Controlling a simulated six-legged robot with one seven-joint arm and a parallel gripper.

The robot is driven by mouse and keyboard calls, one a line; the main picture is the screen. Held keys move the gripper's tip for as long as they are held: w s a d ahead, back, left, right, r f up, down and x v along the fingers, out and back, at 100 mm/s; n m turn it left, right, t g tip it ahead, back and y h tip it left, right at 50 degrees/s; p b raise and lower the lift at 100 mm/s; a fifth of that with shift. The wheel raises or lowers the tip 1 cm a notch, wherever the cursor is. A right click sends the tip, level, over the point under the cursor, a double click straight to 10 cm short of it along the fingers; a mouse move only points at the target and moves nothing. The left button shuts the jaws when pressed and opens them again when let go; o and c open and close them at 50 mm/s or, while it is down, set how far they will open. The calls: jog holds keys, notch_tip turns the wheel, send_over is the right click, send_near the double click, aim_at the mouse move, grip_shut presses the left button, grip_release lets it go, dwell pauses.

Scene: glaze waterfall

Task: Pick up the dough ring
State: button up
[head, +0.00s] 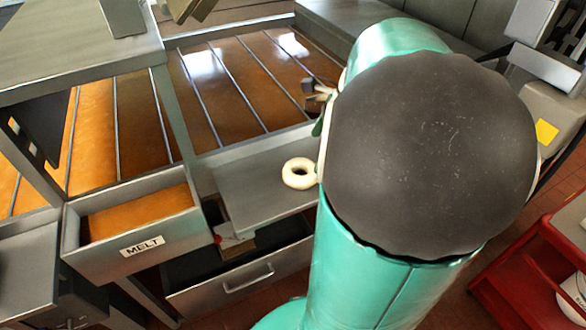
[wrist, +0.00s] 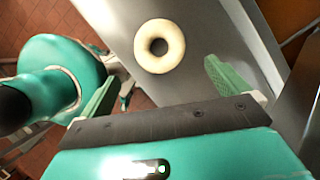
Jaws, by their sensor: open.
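The dough ring (head: 299,173) is a pale cream ring with a hole in the middle. It lies flat on a grey metal shelf (head: 250,192) in the head view, just left of my arm, which covers much of the picture. In the wrist view the dough ring (wrist: 160,64) lies above and between my gripper's green fingers. My gripper (wrist: 158,85) is open and empty, with its fingers spread wider than the ring. The ring looks apart from both fingers. In the head view my arm hides most of the gripper.
A tray of orange glaze (head: 240,85) with metal bars lies behind the shelf. A bin marked MELT (head: 140,248) holds orange glaze at the left. A drawer (head: 240,278) with a handle is below the shelf. A red cart (head: 530,270) stands at the right.

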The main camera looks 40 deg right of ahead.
aim_at(303, 168)
jog(key=x, duration=0.8)
jog(key=shift+w+a+f, duration=0.2)
jog(key=shift+w+a, duration=0.05)
jog(key=shift+w, duration=0.05)
jog(key=c, duration=0.9)
